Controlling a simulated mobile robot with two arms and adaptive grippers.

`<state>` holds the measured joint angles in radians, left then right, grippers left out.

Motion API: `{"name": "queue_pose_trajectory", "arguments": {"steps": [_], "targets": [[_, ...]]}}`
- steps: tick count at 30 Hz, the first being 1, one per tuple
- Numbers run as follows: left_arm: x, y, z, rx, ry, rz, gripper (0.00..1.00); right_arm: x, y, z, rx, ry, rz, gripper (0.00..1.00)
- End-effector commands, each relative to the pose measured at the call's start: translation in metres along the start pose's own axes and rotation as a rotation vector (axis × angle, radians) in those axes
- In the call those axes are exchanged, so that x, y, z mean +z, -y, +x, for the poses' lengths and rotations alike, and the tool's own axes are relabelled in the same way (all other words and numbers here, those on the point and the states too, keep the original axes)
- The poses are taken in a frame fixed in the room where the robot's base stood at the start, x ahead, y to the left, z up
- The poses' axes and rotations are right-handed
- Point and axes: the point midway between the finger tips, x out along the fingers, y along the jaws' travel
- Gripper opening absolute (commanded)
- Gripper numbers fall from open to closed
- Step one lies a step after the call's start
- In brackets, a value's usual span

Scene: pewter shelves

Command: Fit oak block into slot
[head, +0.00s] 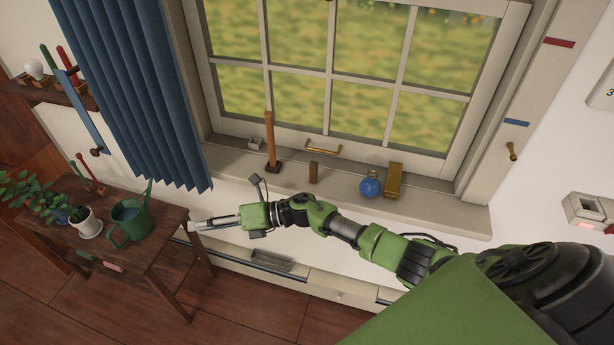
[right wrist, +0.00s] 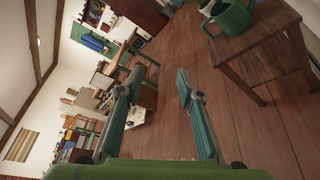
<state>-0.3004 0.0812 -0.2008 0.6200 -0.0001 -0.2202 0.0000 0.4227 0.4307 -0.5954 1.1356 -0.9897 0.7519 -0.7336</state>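A small brown wooden block (head: 313,172), probably the oak block, stands upright on the window sill between a long-handled mallet and a blue flask. I cannot make out a clear slot for it in either view. My right gripper (head: 192,225) is below and left of the block, off the sill and beside the wooden side table. Its two fingers are spread with nothing between them in the right wrist view (right wrist: 160,74). My left gripper is not in view.
The sill also holds the mallet (head: 270,145), the blue flask (head: 370,186), a brass block (head: 394,181) and a small grey item (head: 255,143). A green watering can (head: 131,221) stands on the side table (head: 165,237). A blue curtain (head: 140,90) hangs at left.

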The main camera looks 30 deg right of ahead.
Motion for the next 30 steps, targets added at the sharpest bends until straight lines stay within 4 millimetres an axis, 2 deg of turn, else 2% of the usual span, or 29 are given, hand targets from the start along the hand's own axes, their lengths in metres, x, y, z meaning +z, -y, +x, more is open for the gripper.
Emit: {"name": "queue_pose_trajectory", "arguments": {"steps": [1,3,4,6,8,11,12,15,18,21,25,30], "targets": [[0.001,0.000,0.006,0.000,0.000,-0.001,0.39,0.005,-0.026,0.001,0.039,-0.122,-0.242,0.34],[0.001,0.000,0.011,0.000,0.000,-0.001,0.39,0.001,-0.051,-0.007,0.081,-0.308,-0.571,0.34],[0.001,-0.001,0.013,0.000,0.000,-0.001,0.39,-0.001,-0.057,-0.013,0.094,-0.390,-0.708,0.34],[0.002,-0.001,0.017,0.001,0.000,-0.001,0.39,-0.002,-0.060,-0.036,0.107,-0.592,-1.008,0.34],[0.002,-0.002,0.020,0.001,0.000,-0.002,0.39,0.004,-0.054,-0.063,0.103,-0.775,-1.244,0.34],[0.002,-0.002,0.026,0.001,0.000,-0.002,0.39,0.030,-0.039,-0.120,0.059,-1.101,-1.567,0.34],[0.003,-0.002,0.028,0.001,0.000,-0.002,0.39,0.046,-0.034,-0.145,0.033,-1.231,-1.664,0.34],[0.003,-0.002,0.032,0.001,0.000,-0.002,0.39,0.086,-0.030,-0.202,-0.045,-1.525,-1.822,0.34],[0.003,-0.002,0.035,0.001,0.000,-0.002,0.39,0.118,-0.036,-0.246,-0.117,-1.743,-1.886,0.34],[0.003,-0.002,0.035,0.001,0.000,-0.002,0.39,0.136,-0.042,-0.273,-0.162,-1.870,-1.900,0.34],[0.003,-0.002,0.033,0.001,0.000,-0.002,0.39,0.141,-0.037,-0.283,-0.179,-1.924,-1.896,0.34],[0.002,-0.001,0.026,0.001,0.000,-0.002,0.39,0.134,-0.006,-0.283,-0.175,-1.923,-1.892,0.34]]}}
